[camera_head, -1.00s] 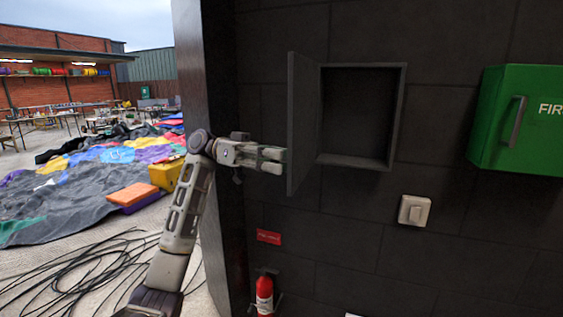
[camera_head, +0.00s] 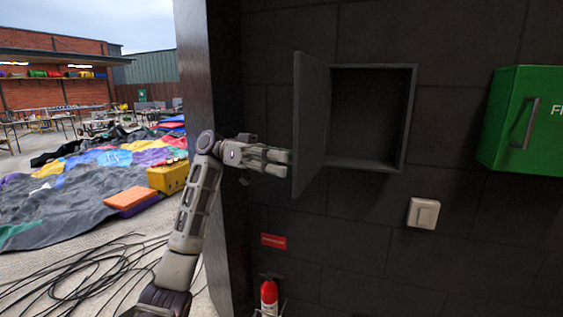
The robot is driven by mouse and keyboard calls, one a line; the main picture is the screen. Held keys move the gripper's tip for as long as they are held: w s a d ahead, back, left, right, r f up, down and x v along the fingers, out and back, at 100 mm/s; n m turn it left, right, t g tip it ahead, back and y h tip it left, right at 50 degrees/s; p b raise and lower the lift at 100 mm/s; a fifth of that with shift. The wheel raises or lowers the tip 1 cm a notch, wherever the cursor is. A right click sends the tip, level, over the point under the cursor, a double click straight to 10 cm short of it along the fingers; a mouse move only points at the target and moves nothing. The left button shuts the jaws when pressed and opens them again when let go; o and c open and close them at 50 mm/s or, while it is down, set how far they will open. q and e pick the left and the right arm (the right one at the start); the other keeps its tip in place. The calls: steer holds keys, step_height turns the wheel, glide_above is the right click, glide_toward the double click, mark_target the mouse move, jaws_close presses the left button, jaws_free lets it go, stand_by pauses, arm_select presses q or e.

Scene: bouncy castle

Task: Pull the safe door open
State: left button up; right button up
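The dark grey safe (camera_head: 410,120) is set in the black tiled wall. Its door (camera_head: 312,115) is hinged on the left and stands wide open, swung out from the wall. The inside of the safe looks empty. My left gripper (camera_head: 284,163) is at the outer face of the door, on its left side. My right gripper is not in view.
A green first-aid-style cabinet (camera_head: 535,120) hangs at the right. A light switch (camera_head: 423,213) and a red sign (camera_head: 273,241) are below the safe. A red fire extinguisher (camera_head: 269,297) is low on the wall. Black cables (camera_head: 85,275) lie on the floor at left.

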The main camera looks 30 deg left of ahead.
arm_select(q)
steer(key=shift+o, duration=0.9)
steer(key=shift+a, duration=0.65)
steer(key=a, duration=1)
steer(key=shift+w+a, duration=0.35)
steer(key=shift+w, duration=0.1)
steer(key=shift+d, duration=0.1)
